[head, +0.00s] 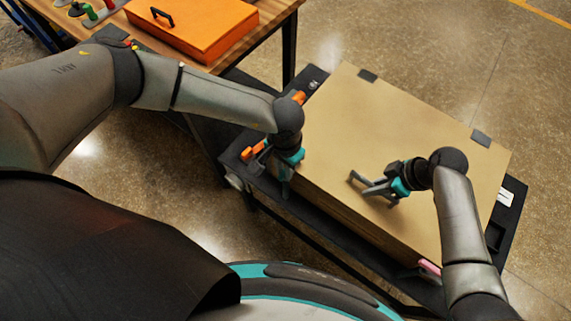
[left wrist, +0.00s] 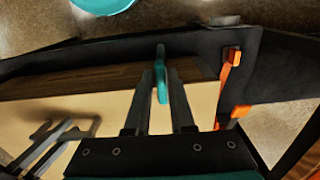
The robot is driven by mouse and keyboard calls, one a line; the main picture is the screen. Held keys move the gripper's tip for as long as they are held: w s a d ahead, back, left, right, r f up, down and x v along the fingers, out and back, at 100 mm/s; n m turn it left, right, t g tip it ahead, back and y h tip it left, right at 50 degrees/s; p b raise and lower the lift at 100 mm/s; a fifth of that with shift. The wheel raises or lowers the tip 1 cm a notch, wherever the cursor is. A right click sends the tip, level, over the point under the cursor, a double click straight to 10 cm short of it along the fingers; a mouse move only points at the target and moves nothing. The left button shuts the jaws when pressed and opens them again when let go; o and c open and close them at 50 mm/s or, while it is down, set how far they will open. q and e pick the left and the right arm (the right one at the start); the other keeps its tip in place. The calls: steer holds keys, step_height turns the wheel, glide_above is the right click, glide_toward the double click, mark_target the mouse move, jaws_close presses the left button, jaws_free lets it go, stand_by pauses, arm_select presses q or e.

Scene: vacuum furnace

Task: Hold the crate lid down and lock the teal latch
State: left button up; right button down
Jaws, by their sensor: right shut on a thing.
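The crate lid (head: 400,130) is a flat tan panel lying closed on the crate (head: 345,215). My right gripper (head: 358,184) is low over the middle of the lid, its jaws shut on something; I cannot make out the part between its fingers. It also shows in the left wrist view (left wrist: 45,140). My left gripper (head: 285,185) is at the crate's near side, towards the left. In the left wrist view its fingers (left wrist: 160,88) stand on either side of the upright teal latch (left wrist: 161,72), with no clear grip on it. In the head view the left gripper hides the latch.
A pink part (head: 429,267) sits on the crate's near side, further right. Orange parts (head: 256,149) stand on the dark cart (head: 235,160) left of the crate. An orange case (head: 190,30) lies on the wooden table behind. The far floor is clear.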

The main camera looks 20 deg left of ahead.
arm_select(q)
steer(key=o, duration=0.3)
steer(key=shift+w+r, duration=0.1)
steer(key=shift+w, duration=0.1)
arm_select(e)
steer(key=shift+w+d+r, duration=0.1)
steer(key=shift+w+d, duration=0.3)
steer(key=shift+w, duration=0.1)
arm_select(q)
steer(key=shift+o, duration=0.2)
steer(key=shift+w+r, duration=0.1)
steer(key=shift+r, duration=0.05)
arm_select(e)
steer(key=shift+t, duration=0.3)
arm_select(q)
step_height(320, 180, up, 12)
steer(key=shift+s, duration=0.2)
arm_select(e)
steer(key=c, duration=1.2)
jaws_free()
steer(key=o, duration=0.3)
steer(key=shift+w, duration=0.15)
arm_select(q)
steer(key=shift+w, duration=0.15)
arm_select(e)
steer(key=shift+o, duration=1)
steer(key=shift+a, duration=0.1)
steer(key=shift+s, duration=0.2)
